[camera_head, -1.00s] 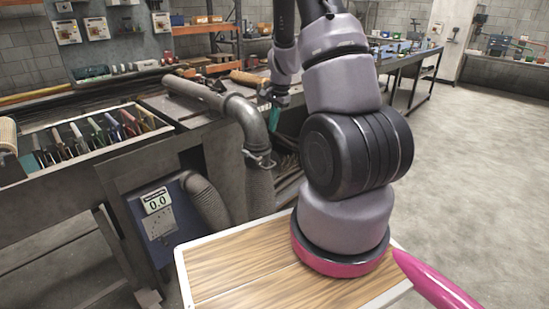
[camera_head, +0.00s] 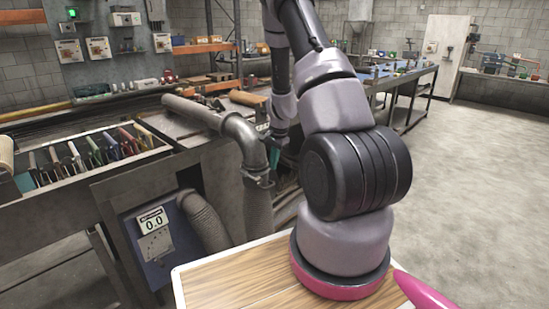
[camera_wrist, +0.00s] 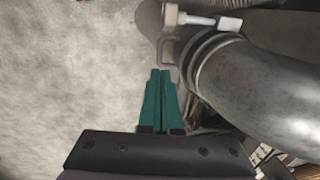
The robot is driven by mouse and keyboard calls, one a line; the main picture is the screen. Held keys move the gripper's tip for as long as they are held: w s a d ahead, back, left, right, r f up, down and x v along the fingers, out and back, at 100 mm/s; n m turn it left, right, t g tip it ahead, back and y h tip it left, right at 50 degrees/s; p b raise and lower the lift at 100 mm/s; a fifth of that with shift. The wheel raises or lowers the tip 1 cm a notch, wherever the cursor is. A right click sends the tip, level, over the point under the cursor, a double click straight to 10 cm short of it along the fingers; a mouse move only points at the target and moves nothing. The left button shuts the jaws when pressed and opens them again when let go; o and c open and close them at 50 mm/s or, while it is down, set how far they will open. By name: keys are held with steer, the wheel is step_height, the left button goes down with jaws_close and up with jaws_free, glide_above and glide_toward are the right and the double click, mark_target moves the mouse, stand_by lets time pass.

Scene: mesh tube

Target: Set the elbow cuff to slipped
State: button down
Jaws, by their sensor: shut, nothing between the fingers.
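The grey metal elbow pipe (camera_head: 238,128) bends down from the bench duct, and a ribbed hose (camera_head: 259,205) hangs below it. The cuff (camera_head: 257,174) with its clamp sits where they meet. In the wrist view the ringed cuff (camera_wrist: 212,55) fills the right, with a pale lever on a pin (camera_wrist: 200,20) and a wire loop at its upper left. My gripper (camera_wrist: 160,72) has teal fingers, closed together and empty, just left of and below the cuff, seemingly apart from it. In the head view the fingers are partly hidden beside the elbow.
A blue unit (camera_head: 152,240) reading 0.0 stands left of the hose. A rack of coloured-handled tools (camera_head: 90,155) lies on the bench at left. A wooden board (camera_head: 225,280) is in front. The concrete floor (camera_head: 470,190) at right is clear.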

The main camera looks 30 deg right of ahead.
step_height(320, 180, down, 8)
steer(key=w, duration=0.1)
steer(key=shift+w+a+f, duration=0.15)
steer(key=shift+a+f, duration=0.05)
steer(key=shift+a, duration=0.05)
step_height(320, 180, down, 5)
stand_by(0.4)
step_height(320, 180, up, 14)
steer(key=s, duration=0.2)
steer(key=shift+d, duration=0.45)
